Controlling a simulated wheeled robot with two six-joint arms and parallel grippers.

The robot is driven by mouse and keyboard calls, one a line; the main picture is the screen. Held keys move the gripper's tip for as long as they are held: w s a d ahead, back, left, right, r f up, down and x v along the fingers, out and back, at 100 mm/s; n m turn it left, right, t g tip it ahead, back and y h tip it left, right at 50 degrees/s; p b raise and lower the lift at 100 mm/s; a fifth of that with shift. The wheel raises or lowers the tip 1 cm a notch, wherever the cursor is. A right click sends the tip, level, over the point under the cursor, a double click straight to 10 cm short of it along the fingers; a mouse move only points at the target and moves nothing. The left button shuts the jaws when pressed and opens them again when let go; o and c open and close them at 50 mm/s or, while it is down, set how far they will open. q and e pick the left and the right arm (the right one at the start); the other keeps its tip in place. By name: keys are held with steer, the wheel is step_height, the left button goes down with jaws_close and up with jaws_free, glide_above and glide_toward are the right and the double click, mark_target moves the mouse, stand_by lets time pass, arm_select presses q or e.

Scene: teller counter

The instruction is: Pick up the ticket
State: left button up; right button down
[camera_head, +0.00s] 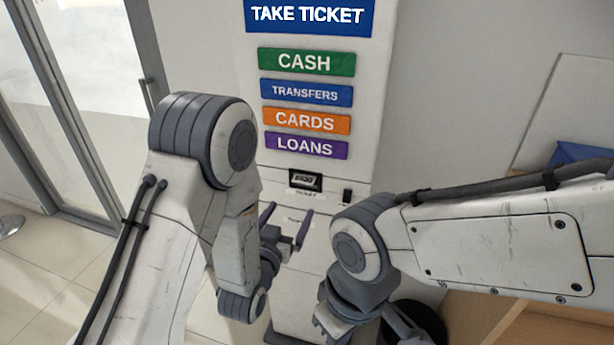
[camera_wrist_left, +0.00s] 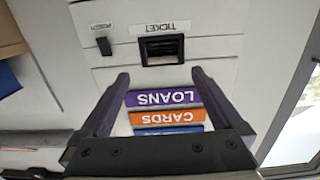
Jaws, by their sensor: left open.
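The ticket slot (camera_head: 305,180) is a black opening on the front of the white ticket machine (camera_head: 375,110), above a small label. Something pale with dark marks shows in it, perhaps the ticket's end; I cannot tell for sure. My left gripper (camera_head: 287,220) is open and empty, just below the slot in the head view. In the left wrist view the slot (camera_wrist_left: 163,50) lies beyond and between the two spread fingertips of the left gripper (camera_wrist_left: 160,76), apart from them. My right gripper (camera_head: 402,332) is partly cut off at the bottom edge, its jaws unclear.
Coloured signs, from the CASH sign (camera_head: 306,62) to the LOANS sign (camera_head: 306,146), run down the panel above the slot. A small black slot (camera_head: 347,196) sits to its right. A glass door (camera_head: 90,90) stands left, a wooden counter (camera_head: 545,332) at lower right.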

mark_target(301, 178)
arm_select(q)
steer(key=p+x, duration=0.3)
steer(key=x, duration=0.7)
steer(key=shift+w+r+t, duration=0.2)
steer(key=shift+r+t, duration=0.1)
steer(key=shift+r, duration=0.4)
steer(key=shift+a, duration=0.1)
steer(key=c, duration=1.3)
